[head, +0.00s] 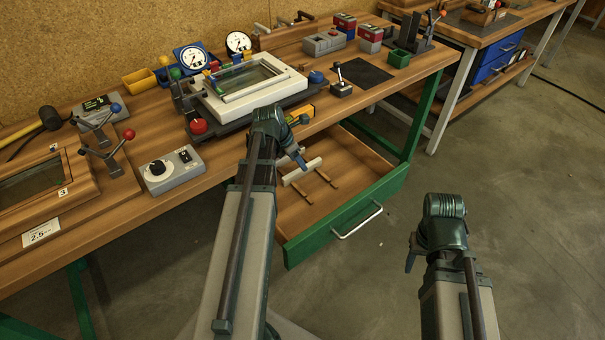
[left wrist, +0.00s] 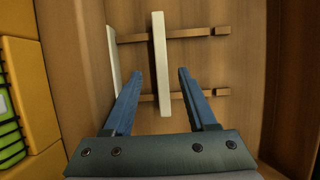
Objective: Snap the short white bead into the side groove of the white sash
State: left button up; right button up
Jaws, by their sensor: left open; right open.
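The white sash (head: 290,87) lies with its glass pane in a dark fixture on the bench. A short white bead (head: 302,171) rests across two wooden strips in the open drawer. In the left wrist view this bead (left wrist: 160,45) runs lengthwise between the fingers, with no finger visibly touching it. A second white strip (left wrist: 113,77) shows left of it, partly behind a finger. My left gripper (head: 298,158) is open over the drawer; it also shows in the left wrist view (left wrist: 160,73). My right gripper (head: 411,260) hangs away from the bench, its fingers barely visible.
The green-fronted drawer (head: 350,215) stands pulled out under the bench. A yellow and black tool (head: 300,115) lies at the bench edge above it. Red and blue knobs, dial gauges (head: 193,57) and coloured bins surround the sash. Open floor lies right of the drawer.

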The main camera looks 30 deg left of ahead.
aim_at(302, 172)
pick_arm(q)
jog(key=b+x, duration=0.3)
jog(key=x, duration=0.1)
jog(key=shift+s+f, duration=0.1)
jog(key=shift+f, duration=0.2)
jog(key=shift+r, duration=0.1)
grip_shut()
